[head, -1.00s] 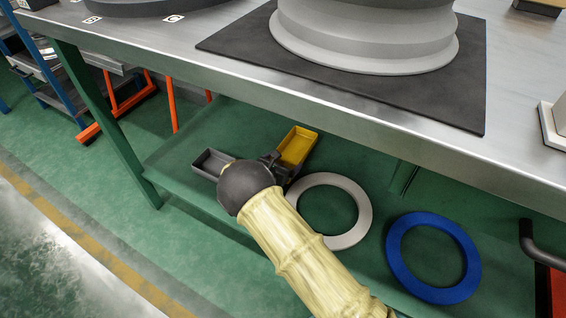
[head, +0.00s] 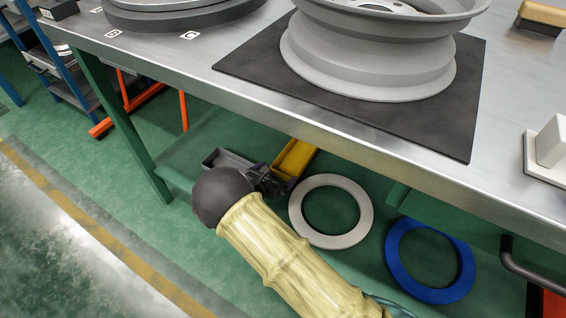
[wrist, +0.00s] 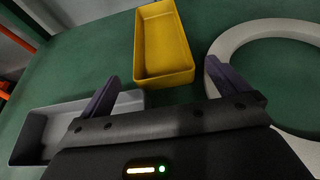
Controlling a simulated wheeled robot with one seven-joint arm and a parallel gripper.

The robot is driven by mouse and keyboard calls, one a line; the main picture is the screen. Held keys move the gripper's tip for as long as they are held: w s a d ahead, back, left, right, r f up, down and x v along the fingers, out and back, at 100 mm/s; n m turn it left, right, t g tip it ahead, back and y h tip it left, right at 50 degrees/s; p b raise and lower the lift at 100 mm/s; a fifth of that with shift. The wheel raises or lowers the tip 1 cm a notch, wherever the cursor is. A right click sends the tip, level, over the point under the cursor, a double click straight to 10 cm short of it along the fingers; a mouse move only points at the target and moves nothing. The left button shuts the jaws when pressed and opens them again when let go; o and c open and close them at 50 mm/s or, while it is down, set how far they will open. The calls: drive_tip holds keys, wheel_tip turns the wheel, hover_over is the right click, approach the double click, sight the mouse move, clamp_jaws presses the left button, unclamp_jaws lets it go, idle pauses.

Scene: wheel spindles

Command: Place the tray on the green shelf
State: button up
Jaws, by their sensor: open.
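Two small open trays rest on the green shelf (head: 183,157) under the workbench: a grey tray (head: 212,158) and a yellow tray (head: 296,158). Both look empty. My gripper (head: 268,180) is low over the shelf, in front of the trays, and partly hidden by my dark wrist. In the wrist view its fingers (wrist: 162,72) are apart with nothing held between them. The yellow tray (wrist: 164,72) lies ahead, between the finger directions. The grey tray (wrist: 45,135) lies at left, partly behind the left finger; I cannot tell whether they touch.
A white ring (head: 302,228) and a blue ring (head: 398,272) lie right of the trays. The metal workbench top (head: 330,148) overhangs the shelf and carries a grey wheel rim (head: 370,75) on a black mat (head: 245,67). A green table leg (head: 125,130) stands at left.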

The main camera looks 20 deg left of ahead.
drive_tip(key=shift+p+v, duration=0.3)
drive_tip(key=shift+v, duration=0.7)
drive_tip(key=shift+s, duration=0.1)
